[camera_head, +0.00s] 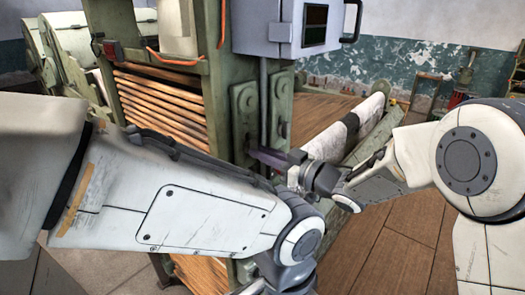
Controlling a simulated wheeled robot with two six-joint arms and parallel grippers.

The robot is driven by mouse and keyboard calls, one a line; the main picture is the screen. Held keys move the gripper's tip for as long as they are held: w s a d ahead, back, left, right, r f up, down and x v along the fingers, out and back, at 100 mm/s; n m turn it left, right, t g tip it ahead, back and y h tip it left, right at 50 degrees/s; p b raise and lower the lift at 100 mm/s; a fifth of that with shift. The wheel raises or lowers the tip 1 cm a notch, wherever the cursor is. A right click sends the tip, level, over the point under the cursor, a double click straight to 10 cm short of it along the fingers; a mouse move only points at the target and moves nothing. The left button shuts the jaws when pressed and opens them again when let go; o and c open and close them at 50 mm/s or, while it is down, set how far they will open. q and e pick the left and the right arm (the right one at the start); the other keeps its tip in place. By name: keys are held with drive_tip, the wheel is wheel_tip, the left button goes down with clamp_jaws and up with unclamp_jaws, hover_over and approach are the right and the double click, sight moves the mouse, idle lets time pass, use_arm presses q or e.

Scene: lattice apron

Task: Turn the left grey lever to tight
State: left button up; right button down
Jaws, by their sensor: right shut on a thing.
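A grey, slightly purple lever bar (266,158) sticks out at the lower part of the green machine post (246,112). My right gripper (291,168) reaches in from the right and is shut on the outer end of this lever. Its fingers are small and dark here, and they cover the lever's end. Any tight marking is too small to make out. My left arm crosses the front of the view from the left. Its wrist bends down at the bottom middle, and my left gripper does not show.
The green machine holds a stack of wooden slats (165,105). A grey control box (287,25) hangs above the lever. A pale roll (345,135) lies in a green frame to the right. Wooden floor (405,245) is clear at lower right. My left forearm lies close below the lever.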

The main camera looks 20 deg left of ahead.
drive_tip(key=shift+m, duration=0.5)
drive_tip(key=c, duration=0.9)
unclamp_jaws()
drive_tip(key=shift+o, duration=0.2)
drive_tip(key=shift+d, duration=0.1)
drive_tip(key=b+v, duration=0.4)
drive_tip(key=v, duration=0.6)
drive_tip(key=shift+d, duration=0.15)
